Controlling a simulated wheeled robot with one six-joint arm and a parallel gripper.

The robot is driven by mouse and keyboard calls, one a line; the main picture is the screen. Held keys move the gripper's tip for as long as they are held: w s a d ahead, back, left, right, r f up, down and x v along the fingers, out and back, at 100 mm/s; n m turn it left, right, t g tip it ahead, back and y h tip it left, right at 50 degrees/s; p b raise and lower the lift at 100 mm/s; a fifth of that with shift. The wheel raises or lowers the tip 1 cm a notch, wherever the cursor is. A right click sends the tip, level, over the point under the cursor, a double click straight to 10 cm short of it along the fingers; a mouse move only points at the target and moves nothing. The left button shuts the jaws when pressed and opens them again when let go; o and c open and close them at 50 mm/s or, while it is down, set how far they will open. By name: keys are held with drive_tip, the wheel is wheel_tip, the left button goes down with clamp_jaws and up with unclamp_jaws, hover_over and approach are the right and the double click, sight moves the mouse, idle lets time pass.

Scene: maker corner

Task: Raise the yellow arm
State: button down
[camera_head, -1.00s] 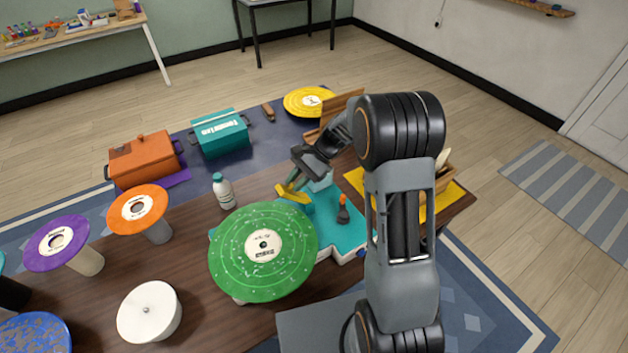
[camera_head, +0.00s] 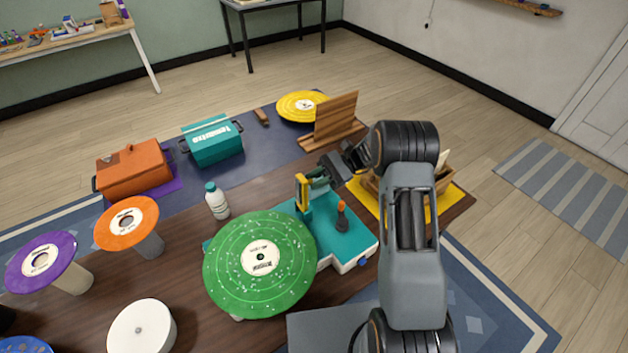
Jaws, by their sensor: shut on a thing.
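The teal record player (camera_head: 350,247) stands on the dark wooden table with a large green record (camera_head: 285,262) on it. Its yellow arm (camera_head: 301,194) stands close to upright at the back of the player, behind the record. My gripper (camera_head: 311,180) is at the upper part of the yellow arm, reaching in from the right, and is shut on it. The fingertips are small here and partly merge with the arm. A dark knob with an orange top (camera_head: 341,213) stands on the player to the right of the yellow arm.
A white bottle (camera_head: 217,203) stands left of the player. Orange (camera_head: 135,168) and teal (camera_head: 212,141) boxes, a yellow record (camera_head: 298,106) and a wooden stand (camera_head: 335,122) are behind. Orange (camera_head: 112,232) and purple (camera_head: 30,274) discs on posts and a white drum (camera_head: 140,330) are left.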

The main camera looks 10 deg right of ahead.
drive_tip(key=shift+w+d+f, duration=0.1)
drive_tip(key=shift+d, duration=0.05)
idle(0.4)
drive_tip(key=c, duration=1)
unclamp_jaws()
wheel_tip(320, 180, up, 3)
drive_tip(key=shift+w, duration=0.1)
drive_tip(key=s+r, duration=0.3)
drive_tip(key=s, duration=0.1)
drive_tip(key=s+d+r+p, duration=0.1)
drive_tip(key=s+r, duration=0.2)
drive_tip(key=s, duration=0.2)
drive_tip(key=s+d+r+p, duration=0.1)
drive_tip(key=s+r, duration=0.3)
drive_tip(key=s, duration=0.1)
drive_tip(key=shift+d, duration=0.15)
